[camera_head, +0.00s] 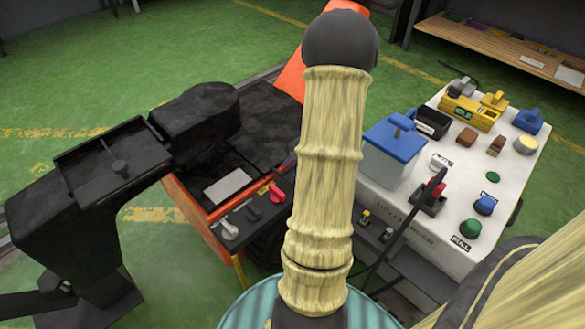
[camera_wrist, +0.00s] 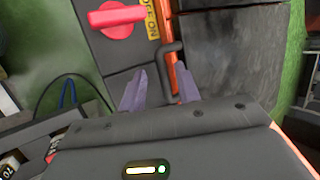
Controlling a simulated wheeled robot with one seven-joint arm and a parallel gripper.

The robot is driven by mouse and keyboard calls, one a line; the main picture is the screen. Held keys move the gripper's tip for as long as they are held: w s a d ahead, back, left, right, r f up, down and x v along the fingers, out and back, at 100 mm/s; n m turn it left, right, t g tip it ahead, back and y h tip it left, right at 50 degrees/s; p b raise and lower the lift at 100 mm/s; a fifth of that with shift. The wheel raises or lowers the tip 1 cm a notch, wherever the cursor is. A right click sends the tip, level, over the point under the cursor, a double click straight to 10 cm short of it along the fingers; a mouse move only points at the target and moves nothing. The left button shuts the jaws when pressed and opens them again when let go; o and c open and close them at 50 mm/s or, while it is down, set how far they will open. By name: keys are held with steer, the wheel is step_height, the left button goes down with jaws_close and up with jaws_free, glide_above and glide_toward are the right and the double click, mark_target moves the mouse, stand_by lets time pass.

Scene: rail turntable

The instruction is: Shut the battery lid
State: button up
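In the wrist view my gripper (camera_wrist: 160,84) is open, with its two purple-grey fingers apart. A thin grey bent bar (camera_wrist: 165,62), like a handle, shows at the fingertips and runs down between the fingers, nearer the right one. I cannot tell whether they touch. Beyond it are an orange edge (camera_wrist: 173,79) and a dark grey panel (camera_wrist: 228,52), which may be the battery lid. In the head view the orange and black machine (camera_head: 262,123) has a dark recess with a light grey plate (camera_head: 227,187). My gripper is not visible there. The lid's angle is unclear.
A white charger table (camera_head: 415,232) with a blue-topped box (camera_head: 393,141) and several small items stands right. Green floor lies around.

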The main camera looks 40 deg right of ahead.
steer(key=p+v, duration=0.7)
steer(key=v, duration=0.9)
steer(key=shift+s+r, duration=0.2)
steer(key=shift+r, duration=0.05)
steer(key=shift+d, duration=0.1)
steer(key=w+a+r+n+g+h+p, duration=0.1)
steer(key=w+a+r+n+p, duration=0.15)
steer(key=a+n, duration=0.6)
steer(key=w+a+r+n+g+h+p, duration=0.1)
steer(key=a+r+n+g, duration=0.15)
steer(key=a, duration=1.15)
steer(key=w+a+r+n+h+p, duration=0.1)
steer(key=a+r+n+p, duration=0.15)
steer(key=a+n, duration=0.6)
step_height(320, 180, up, 38)
steer(key=a+m+p, duration=0.2)
steer(key=p, duration=3.5)
steer(key=shift+w+r, duration=0.2)
steer(key=shift+w, duration=0.1)
